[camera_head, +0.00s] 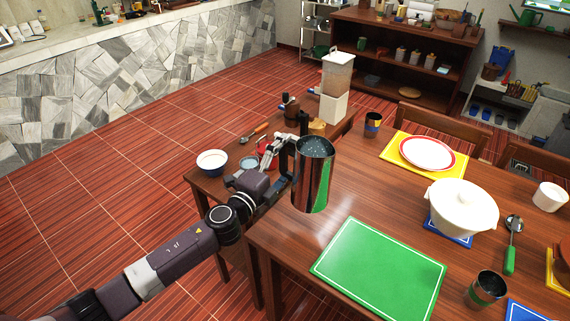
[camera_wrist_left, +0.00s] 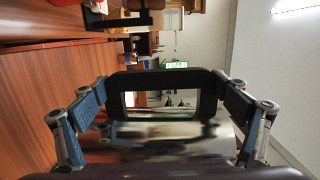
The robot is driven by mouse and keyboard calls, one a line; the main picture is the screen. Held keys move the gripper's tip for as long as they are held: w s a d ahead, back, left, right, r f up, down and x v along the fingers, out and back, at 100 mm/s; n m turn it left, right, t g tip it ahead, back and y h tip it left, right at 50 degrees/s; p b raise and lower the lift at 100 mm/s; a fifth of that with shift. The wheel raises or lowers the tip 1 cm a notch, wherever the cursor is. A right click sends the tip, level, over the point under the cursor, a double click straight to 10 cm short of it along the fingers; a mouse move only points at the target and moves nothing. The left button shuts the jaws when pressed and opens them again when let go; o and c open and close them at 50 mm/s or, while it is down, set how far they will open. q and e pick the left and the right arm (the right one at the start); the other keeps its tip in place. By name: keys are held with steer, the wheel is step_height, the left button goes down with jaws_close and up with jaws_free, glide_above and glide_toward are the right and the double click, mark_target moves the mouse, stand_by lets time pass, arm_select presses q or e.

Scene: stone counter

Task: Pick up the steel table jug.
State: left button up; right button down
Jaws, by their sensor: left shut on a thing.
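The steel table jug (camera_head: 314,182) is a tall, shiny cylinder with a dark handle on its left side. It is upright at the left end of the wooden dining table and appears to be raised above the tabletop. My left gripper (camera_head: 284,156) reaches in from the left and is shut on the handle. In the left wrist view the dark handle (camera_wrist_left: 168,77) spans the space between the finger linkages, and the metal below it is blurred. The right gripper is not in view.
The dining table (camera_head: 345,208) holds a green board (camera_head: 378,270), a white tureen (camera_head: 461,208), a red-rimmed plate (camera_head: 427,153) and cups. A smaller side table (camera_head: 205,178) with a bowl (camera_head: 212,162) and a dispenser (camera_head: 336,88) stands behind my gripper. Chairs line the far side.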

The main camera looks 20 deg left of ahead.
arm_select(q)
steer(key=shift+r+p, duration=0.95)
steer(key=shift+r, duration=3.05)
